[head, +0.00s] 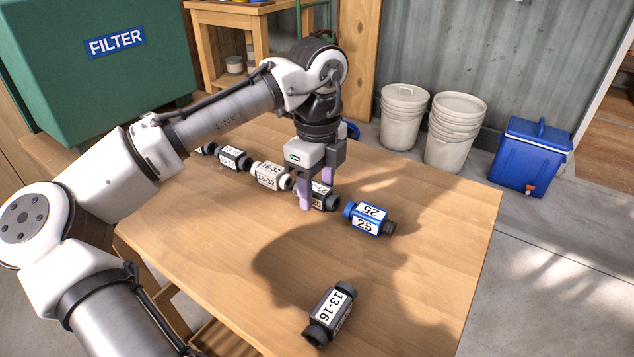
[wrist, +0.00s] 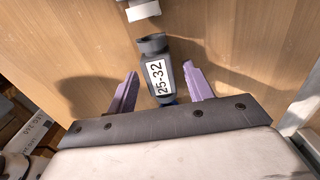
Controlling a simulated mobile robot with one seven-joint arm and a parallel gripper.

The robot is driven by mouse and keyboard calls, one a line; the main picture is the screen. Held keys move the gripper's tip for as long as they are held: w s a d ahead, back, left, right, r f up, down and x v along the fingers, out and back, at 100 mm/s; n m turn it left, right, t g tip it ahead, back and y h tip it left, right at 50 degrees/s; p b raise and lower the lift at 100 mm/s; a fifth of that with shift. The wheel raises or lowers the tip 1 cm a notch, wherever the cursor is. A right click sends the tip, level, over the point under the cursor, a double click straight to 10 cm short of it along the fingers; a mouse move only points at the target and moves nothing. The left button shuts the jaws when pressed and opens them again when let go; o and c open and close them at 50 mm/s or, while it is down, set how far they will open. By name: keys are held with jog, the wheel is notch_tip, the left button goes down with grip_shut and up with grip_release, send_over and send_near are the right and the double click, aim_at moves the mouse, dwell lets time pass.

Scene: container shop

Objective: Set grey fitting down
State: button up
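A dark grey fitting (head: 325,201) with a white label lies in the row on the wooden table. In the wrist view the same grey fitting (wrist: 156,72) reads 25-32 and sits between my two purple fingers. My gripper (head: 316,190) points down over it; part of the fitting is hidden behind a finger in the head view. In the wrist view my gripper (wrist: 160,88) is open, with a gap on each side of the fitting. The fitting appears to rest on the table.
A blue fitting (head: 368,219) marked 25 lies just right, and a white fitting (head: 270,176) just left. Another dark fitting (head: 330,313), marked 13-16, lies near the front. The table (head: 430,270) is clear at right front.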

aim_at(317, 188)
jog(key=shift+r, duration=0.1)
notch_tip(317, 188, up, 12)
jog(key=p, duration=0.2)
dwell(0.4)
